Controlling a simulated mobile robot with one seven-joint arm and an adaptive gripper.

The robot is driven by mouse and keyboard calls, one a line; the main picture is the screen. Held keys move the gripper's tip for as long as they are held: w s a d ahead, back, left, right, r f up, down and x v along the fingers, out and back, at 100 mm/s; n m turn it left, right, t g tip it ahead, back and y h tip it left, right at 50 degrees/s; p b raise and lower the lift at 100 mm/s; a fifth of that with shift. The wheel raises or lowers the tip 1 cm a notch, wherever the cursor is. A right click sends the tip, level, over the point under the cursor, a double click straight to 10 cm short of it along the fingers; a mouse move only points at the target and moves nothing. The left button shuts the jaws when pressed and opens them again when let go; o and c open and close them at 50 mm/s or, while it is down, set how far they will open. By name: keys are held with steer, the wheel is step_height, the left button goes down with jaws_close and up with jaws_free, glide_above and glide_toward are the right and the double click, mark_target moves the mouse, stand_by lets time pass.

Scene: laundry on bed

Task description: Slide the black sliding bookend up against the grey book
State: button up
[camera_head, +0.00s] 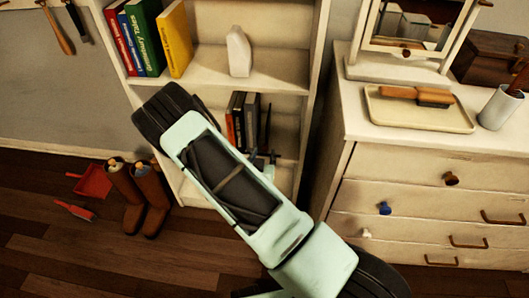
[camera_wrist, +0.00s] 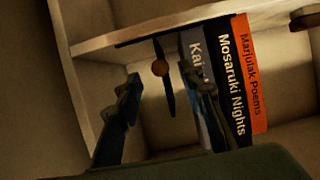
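The black sliding bookend (camera_wrist: 168,92), with a round brown knob, stands upright on the lower shelf in the wrist view. It is a thin dark edge (camera_head: 267,125) in the head view. The grey book (camera_wrist: 190,46) stands to its right with a narrow gap between; its lower part is hidden by my finger. My gripper (camera_wrist: 159,80) is open, with one finger left of the bookend and the other in front of the grey book. The bookend shows between the fingers; I cannot tell whether either finger touches it. My gripper (camera_head: 262,160) is partly hidden by my arm in the head view.
A black book (camera_wrist: 226,80) and an orange book (camera_wrist: 246,70) stand right of the grey one. The bookcase side wall (camera_wrist: 70,75) is close on the left. Above are more books (camera_head: 175,38) and a white ornament (camera_head: 239,52). A dresser (camera_head: 430,190) stands to the right.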

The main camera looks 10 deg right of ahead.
mark_target(265, 148)
steer(key=shift+x, duration=1.55)
steer(key=shift+c, duration=0.3)
jaws_close()
